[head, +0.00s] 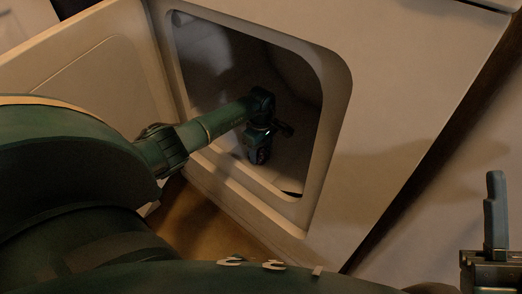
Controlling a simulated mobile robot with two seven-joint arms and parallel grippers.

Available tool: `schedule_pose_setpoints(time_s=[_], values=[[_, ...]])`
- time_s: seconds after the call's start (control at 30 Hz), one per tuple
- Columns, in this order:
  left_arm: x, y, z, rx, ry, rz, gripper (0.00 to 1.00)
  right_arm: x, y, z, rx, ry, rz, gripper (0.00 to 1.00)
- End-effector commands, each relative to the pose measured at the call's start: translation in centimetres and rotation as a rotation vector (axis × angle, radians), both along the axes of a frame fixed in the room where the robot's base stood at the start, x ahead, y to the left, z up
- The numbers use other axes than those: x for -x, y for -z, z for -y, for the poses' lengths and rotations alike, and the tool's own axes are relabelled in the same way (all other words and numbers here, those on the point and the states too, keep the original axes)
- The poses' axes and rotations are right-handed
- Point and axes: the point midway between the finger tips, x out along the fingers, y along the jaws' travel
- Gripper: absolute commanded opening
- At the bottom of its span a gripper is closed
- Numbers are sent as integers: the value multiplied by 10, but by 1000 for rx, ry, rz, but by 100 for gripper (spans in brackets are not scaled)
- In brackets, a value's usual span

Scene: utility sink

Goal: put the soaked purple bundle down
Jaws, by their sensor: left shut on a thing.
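My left arm reaches from the left into the rounded-square opening of a pale cabinet-like unit. My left gripper (260,150) is inside the dim opening, small and dark, seen mostly from behind. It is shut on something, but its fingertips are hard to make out. I cannot make out any purple cloth; the bundle is hidden by the gripper or lost in the shadow. My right gripper (495,220) is partly in view at the lower right edge, with one dark upright finger showing. I cannot tell whether it is open.
A pale panel (90,75) stands at an angle on the left. A flat pale surface (420,70) extends right of the opening. A brown floor patch (195,215) shows below.

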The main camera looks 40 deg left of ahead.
Motion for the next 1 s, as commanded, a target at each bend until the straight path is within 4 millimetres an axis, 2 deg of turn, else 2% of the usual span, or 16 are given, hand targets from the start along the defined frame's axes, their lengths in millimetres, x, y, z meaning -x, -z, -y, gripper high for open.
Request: schedule_pose_setpoints(time_s=[0.17,0.2,0.47,0.77,0.87,0.9,1.0], values=[[-1,2,0,0,0,3,16,1,0,0,2,-1,17,36],[0,4,0,1,0,1,56,1,-2,0,3,-1,28,36],[0,3,0,1,1,0,77,1,-4,0,3,-1,30,36],[0,-1,1,1,0,0,77,1,-7,0,2,-1,26,36],[-1,-14,0,-1,2,3,77,-1,-5,0,-2,-2,-17,36],[-1,-21,0,-1,2,4,77,-2,5,0,-10,1,-78,36],[-1,-44,-1,-2,2,3,77,-4,18,-2,-19,3,-187,36]])
